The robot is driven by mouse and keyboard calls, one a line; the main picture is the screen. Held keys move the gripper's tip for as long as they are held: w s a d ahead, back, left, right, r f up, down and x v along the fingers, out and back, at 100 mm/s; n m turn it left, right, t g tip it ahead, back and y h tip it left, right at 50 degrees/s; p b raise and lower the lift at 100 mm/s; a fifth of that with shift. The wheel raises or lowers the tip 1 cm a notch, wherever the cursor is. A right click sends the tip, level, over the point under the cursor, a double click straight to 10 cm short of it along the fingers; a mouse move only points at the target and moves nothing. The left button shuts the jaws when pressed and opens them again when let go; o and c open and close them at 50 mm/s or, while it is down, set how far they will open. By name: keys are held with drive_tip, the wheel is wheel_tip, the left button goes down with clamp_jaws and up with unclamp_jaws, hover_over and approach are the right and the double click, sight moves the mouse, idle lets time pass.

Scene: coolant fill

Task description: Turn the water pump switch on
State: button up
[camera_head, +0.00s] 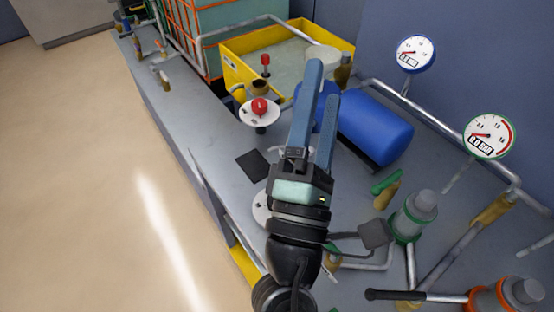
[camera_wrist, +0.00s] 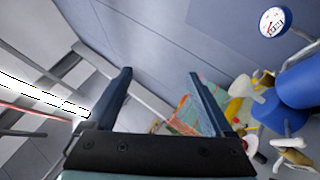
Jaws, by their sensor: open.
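A red knob on a round white plate (camera_head: 260,108) stands on the grey bench, left of my gripper in the head view. It looks like a switch, but I cannot read a label. A second round white plate (camera_head: 262,208) is mostly hidden behind my wrist, so I cannot tell what is on it. My gripper (camera_head: 320,82) is raised above the bench, its two blue fingers open and empty, pointing towards the back. In the wrist view the fingers (camera_wrist: 160,75) are apart with nothing between them. They touch neither plate.
A blue cylindrical tank (camera_head: 375,127) lies right of my fingers. A yellow basin (camera_head: 235,72) stands behind. Two gauges (camera_head: 416,54) (camera_head: 489,137), pipes and green-collared fittings (camera_head: 414,215) crowd the right. A black-handled lever (camera_head: 395,295) is at front right. Floor (camera_head: 90,170) at left is clear.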

drive_tip(key=s+a+f+n+g+y+b, duration=0.1)
drive_tip(key=f+n, duration=0.4)
drive_tip(key=f, duration=0.5)
drive_tip(key=s+a+f+n+g+y+b, duration=0.2)
drive_tip(key=f+n, duration=0.4)
drive_tip(key=f, duration=0.5)
drive_tip(key=s+a+f+n+g+y+b, duration=0.1)
drive_tip(key=s+f+n+g+y+b, duration=0.1)
drive_tip(key=f+n, duration=0.4)
drive_tip(key=shift+a+f+y+b, duration=0.25)
drive_tip(key=shift+f+b, duration=0.3)
drive_tip(key=shift+f, duration=0.55)
drive_tip(key=shift+a+f+y+b, duration=0.2)
drive_tip(key=shift+f+b, duration=0.3)
drive_tip(key=shift+f, duration=0.55)
drive_tip(key=shift+w+p, duration=0.3)
drive_tip(key=shift+w, duration=0.15)
drive_tip(key=w+p, duration=0.1)
drive_tip(key=w, duration=0.5)
drive_tip(key=w+p, duration=0.1)
drive_tip(key=w, duration=0.5)
drive_tip(key=shift+a, duration=0.2)
drive_tip(key=c, duration=1.4)
drive_tip(key=shift+o, duration=0.2)
